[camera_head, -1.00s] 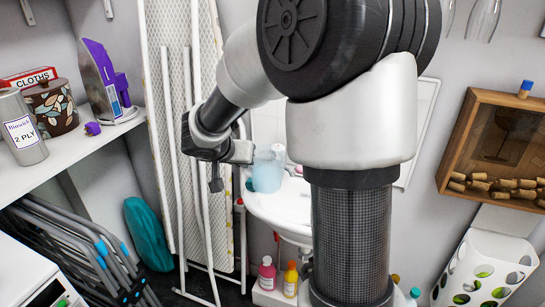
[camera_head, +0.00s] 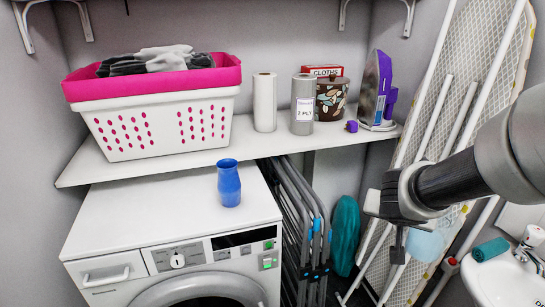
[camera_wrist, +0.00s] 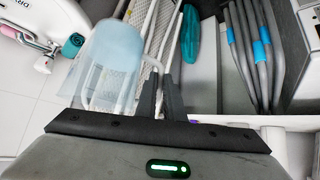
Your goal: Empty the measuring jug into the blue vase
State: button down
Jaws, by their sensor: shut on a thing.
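The blue vase (camera_head: 229,184) stands upright on the white dryer's top, near its back right part. The measuring jug (camera_head: 425,244) is a translucent pale-blue vessel at the right of the head view, partly behind my arm. My gripper (camera_head: 400,246) is shut on the jug, off the floor between the ironing board and the sink. In the wrist view, the jug (camera_wrist: 108,62) is at the left of my gripper's dark fingers (camera_wrist: 170,98). The exact grip point and the level inside the jug are unclear.
The dryer (camera_head: 150,235) has free top around the vase. A shelf (camera_head: 200,158) above it holds a laundry basket (camera_head: 155,115), paper rolls, a pot and an iron (camera_head: 378,92). Folded chairs (camera_head: 300,225) and an ironing board (camera_head: 455,100) stand right; the sink (camera_head: 505,280) is far right.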

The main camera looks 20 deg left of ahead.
aim_at(229, 185)
jog(key=u, duration=1)
jog(key=l+u, duration=0.15)
jog(key=u, duration=0.2)
jog(key=l+u, duration=0.1)
jog(key=u, duration=0.2)
jog(key=l, duration=0.4)
jog(key=i, duration=0.3)
